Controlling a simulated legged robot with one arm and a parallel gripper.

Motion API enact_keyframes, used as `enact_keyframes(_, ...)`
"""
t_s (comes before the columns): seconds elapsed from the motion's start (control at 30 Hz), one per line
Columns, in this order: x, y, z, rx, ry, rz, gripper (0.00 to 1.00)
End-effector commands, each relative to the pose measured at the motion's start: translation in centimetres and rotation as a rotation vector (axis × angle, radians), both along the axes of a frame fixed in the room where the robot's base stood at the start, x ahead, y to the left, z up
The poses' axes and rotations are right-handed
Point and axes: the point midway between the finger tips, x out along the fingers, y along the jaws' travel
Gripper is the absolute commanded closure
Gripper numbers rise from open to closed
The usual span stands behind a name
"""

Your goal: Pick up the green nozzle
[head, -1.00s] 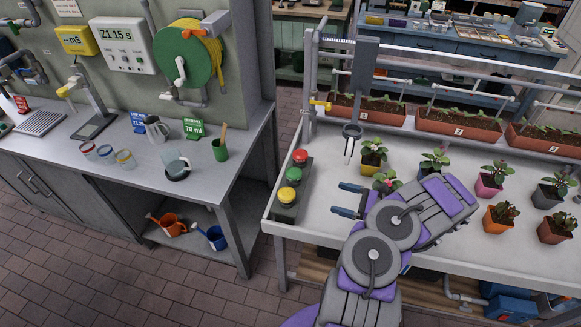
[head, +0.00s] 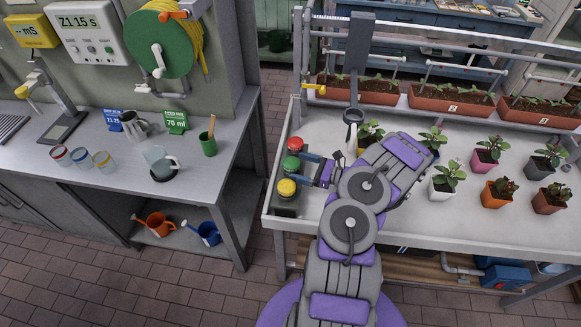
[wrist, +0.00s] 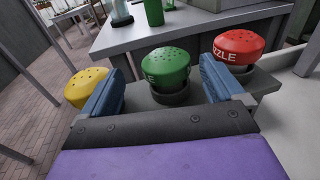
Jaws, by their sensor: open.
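The green nozzle (head: 291,163) stands in the middle of a row of three on a dark holder (head: 286,208) at the left edge of the right bench. It is a round, perforated cap. In the wrist view the green nozzle (wrist: 166,68) lies between and just beyond my two blue fingers. My gripper (head: 312,169) is open and level with it, with the fingers pointing left. In the wrist view my gripper (wrist: 163,85) has a wide gap and holds nothing. I cannot tell whether a finger touches any nozzle.
The yellow nozzle (wrist: 87,87) is close outside the left finger, and the red nozzle (wrist: 240,48) is beyond the right finger. A hanging grey ring tool (head: 353,116) is near my arm. Potted plants (head: 447,179) stand on the bench to the right.

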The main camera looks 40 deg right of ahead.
Motion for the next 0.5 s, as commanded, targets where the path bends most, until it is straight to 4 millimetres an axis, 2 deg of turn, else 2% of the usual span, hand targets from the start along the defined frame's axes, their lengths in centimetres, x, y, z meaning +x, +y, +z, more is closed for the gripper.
enact_keyframes(0.27, 1.7, 0.5, -0.4, 0.003, 0.001, 0.0, 0.05)
enact_keyframes(0.5, 4.7, 2.2, -0.7, -0.001, 0.003, 0.001, 0.05)
